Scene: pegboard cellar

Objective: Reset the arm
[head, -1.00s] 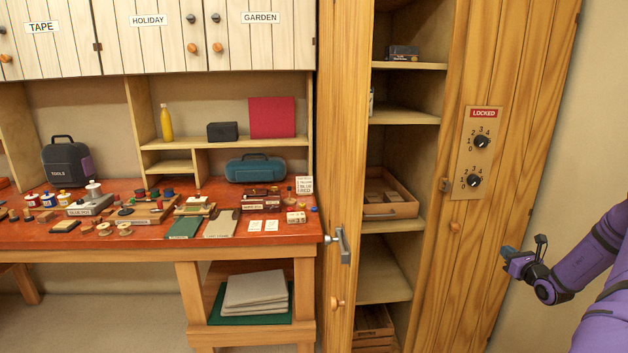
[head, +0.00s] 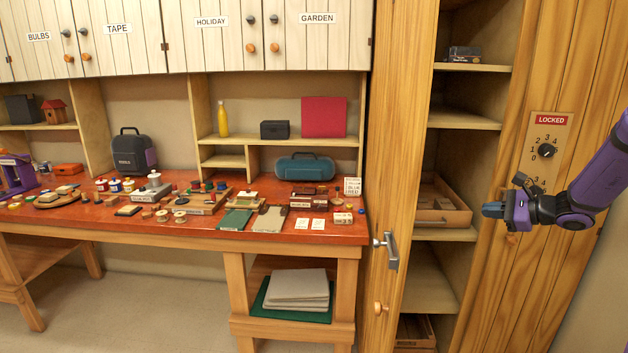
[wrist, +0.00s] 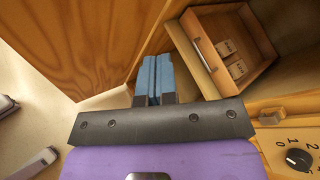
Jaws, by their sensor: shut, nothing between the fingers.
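My gripper (head: 492,210) is at the right in the head view, at the end of my purple arm, in front of the tall wooden cabinet (head: 562,270). Its blue fingertips are together with nothing between them. In the wrist view the two blue fingers (wrist: 154,78) lie side by side, pointing toward the cabinet opening. The lower dial on the cabinet is mostly hidden behind my arm in the head view.
The cabinet door (head: 398,180) stands open, with a metal handle (head: 388,250). Inside, a wooden drawer (wrist: 244,76) holds small labelled items. The red workbench (head: 100,225) at the left carries many small objects. A dial (head: 547,151) sits under a LOCKED sign (head: 551,120).

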